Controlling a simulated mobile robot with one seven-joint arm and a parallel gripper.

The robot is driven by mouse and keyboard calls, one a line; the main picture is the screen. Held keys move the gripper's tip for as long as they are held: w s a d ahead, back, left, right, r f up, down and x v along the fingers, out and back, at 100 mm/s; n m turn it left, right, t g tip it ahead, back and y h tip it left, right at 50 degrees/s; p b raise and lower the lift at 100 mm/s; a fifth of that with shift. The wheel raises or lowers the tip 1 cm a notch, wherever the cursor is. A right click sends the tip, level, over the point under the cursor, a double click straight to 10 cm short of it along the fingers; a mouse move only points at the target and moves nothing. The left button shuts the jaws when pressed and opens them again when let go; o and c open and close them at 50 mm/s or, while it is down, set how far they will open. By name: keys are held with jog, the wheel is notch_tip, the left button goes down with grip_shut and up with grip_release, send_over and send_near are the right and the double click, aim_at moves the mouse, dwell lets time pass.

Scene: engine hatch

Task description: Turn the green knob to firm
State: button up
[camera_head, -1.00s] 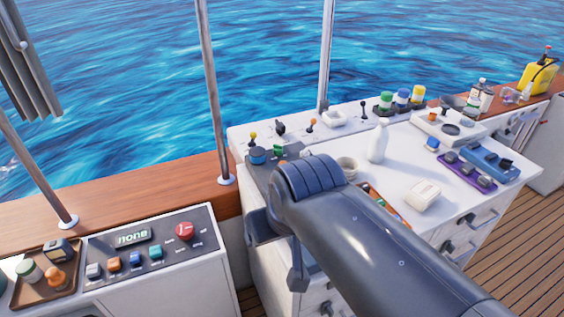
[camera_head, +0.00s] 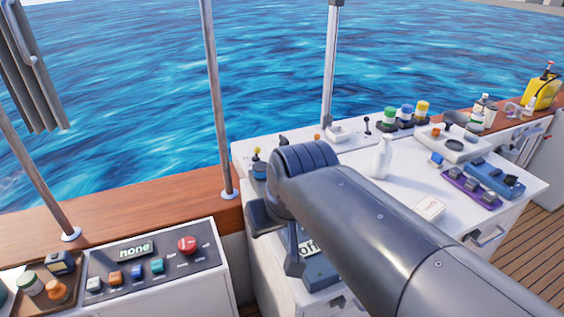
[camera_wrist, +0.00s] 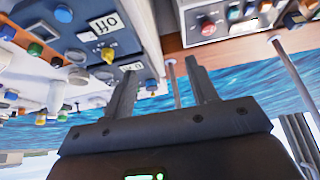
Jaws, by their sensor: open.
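A small green knob-like part (camera_wrist: 35,50) shows at the left of the wrist view, near the edge of the blue-grey panel (camera_wrist: 75,35); its setting is too small to read. The same panel (camera_head: 322,272) is mostly hidden behind my arm in the head view, and I see no green knob on it there. A yellow knob (camera_wrist: 108,55) sits beside a label reading "Off" (camera_wrist: 104,25). My gripper (camera_wrist: 163,76) is open and empty, its two fingers spread apart and clear of the green part. A blue knob (camera_wrist: 150,84) shows between the fingers.
A side console (camera_head: 205,262) with a "none" display (camera_head: 135,249) and a red button (camera_head: 187,245) stands at left. A white bottle (camera_head: 380,158) and coloured jars (camera_head: 405,113) stand on the white counter. Metal poles (camera_head: 215,100) rise near the wooden ledge.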

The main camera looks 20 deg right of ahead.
jog(key=w+d, duration=0.4)
jog(key=w, duration=0.5)
jog(key=w+d+f, duration=0.1)
jog(key=w+d, duration=0.3)
jog(key=w, duration=0.6)
jog(key=w+d, duration=0.4)
jog(key=w, duration=0.5)
jog(key=w+d+f+g, duration=0.1)
jog(key=w+d+f, duration=0.6)
jog(key=w, duration=0.2)
jog(key=x, duration=1)
jog(key=shift+w+f, duration=0.2)
jog(key=shift+w, duration=0.1)
jog(key=c, duration=1)
